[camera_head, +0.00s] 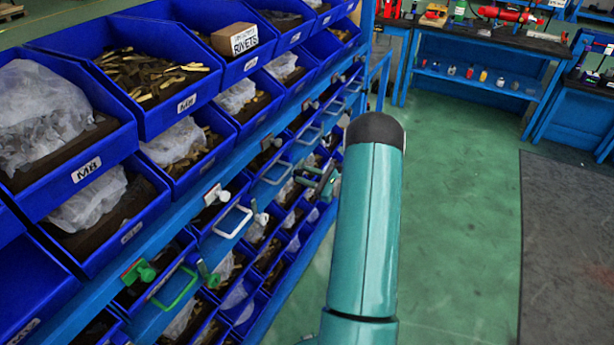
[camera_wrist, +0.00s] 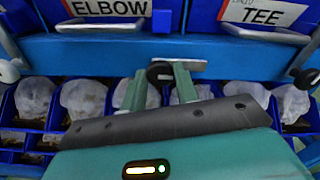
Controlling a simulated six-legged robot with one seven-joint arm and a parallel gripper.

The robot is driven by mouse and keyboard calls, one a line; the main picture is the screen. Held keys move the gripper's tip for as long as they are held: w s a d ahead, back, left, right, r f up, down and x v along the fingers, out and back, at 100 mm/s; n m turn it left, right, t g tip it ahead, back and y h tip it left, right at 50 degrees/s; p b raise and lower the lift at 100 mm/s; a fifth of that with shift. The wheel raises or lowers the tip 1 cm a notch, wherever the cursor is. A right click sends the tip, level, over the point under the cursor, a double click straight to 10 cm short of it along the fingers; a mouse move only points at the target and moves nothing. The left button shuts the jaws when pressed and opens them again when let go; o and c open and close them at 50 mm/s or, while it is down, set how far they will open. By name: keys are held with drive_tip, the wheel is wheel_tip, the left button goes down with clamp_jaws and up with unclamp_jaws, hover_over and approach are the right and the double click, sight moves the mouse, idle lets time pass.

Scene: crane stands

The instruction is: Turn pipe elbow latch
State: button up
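In the wrist view a latch sits on the blue rail, with a dark round knob (camera_wrist: 160,73) and a grey plate beside it. It is below and to the right of the "ELBOW" label (camera_wrist: 108,8). My gripper (camera_wrist: 160,74) is open, its two green fingers apart on either side of the knob. The right finger appears close to the knob; I cannot tell whether it touches. In the head view my gripper (camera_head: 322,180) is beside the rack, partly hidden by my arm.
A "TEE" label (camera_wrist: 262,12) is right of the latch. Another latch with a dark knob (camera_wrist: 305,78) is at the far right, and a pale knob (camera_wrist: 9,70) at the far left. Bins of bagged parts (camera_wrist: 85,98) lie below. Green floor (camera_head: 455,230) is clear right of the rack.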

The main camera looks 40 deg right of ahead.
drive_tip(key=c, duration=0.4)
drive_tip(key=shift+n, duration=0.3)
drive_tip(key=n, duration=1.5)
drive_tip(key=shift+n, duration=0.3)
